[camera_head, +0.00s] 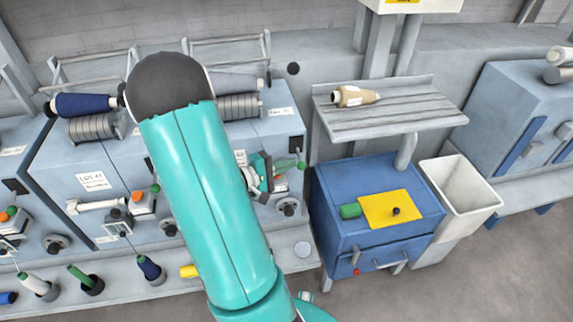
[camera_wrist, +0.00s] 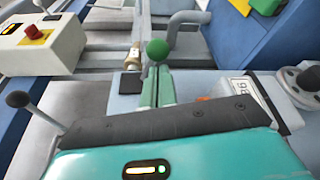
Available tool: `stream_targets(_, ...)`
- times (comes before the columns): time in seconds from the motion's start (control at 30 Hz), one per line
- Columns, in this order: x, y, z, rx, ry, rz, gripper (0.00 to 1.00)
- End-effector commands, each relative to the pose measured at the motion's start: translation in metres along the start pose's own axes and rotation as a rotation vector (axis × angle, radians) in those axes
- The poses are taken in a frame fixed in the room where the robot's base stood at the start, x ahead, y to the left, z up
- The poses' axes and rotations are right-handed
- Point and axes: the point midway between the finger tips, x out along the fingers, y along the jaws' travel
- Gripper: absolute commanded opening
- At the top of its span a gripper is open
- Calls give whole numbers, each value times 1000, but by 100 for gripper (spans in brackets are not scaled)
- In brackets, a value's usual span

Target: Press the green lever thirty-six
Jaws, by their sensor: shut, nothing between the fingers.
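The green lever shows in the wrist view as a round green knob (camera_wrist: 157,50) at upper centre. Two narrow green bars lie just below the knob; I cannot tell whether they are lever or fingers. A white tag (camera_wrist: 243,86) with upside-down digits, perhaps 36, sits right of them. In the head view the green lever knob (camera_head: 301,165) is at the machine's right end. My gripper (camera_head: 270,173) is shut and empty, just left of the knob. Whether it touches the lever cannot be told. Its teal and dark housing fills the bottom of the wrist view.
Another green knob (camera_head: 155,188) stands on the machine, left of my arm. A blue cabinet (camera_head: 335,225) with a yellow top plate and a white bin (camera_head: 487,198) stand to the right. A control box with a red button (camera_wrist: 34,32) is at the wrist view's upper left.

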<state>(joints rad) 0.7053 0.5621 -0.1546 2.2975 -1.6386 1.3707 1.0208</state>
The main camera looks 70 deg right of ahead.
Motion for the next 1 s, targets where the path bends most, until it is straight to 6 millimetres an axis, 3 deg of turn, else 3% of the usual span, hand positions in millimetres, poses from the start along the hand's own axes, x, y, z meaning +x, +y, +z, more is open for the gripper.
stream_targets(1.0,-2,10,7,-213,0,-74,0)
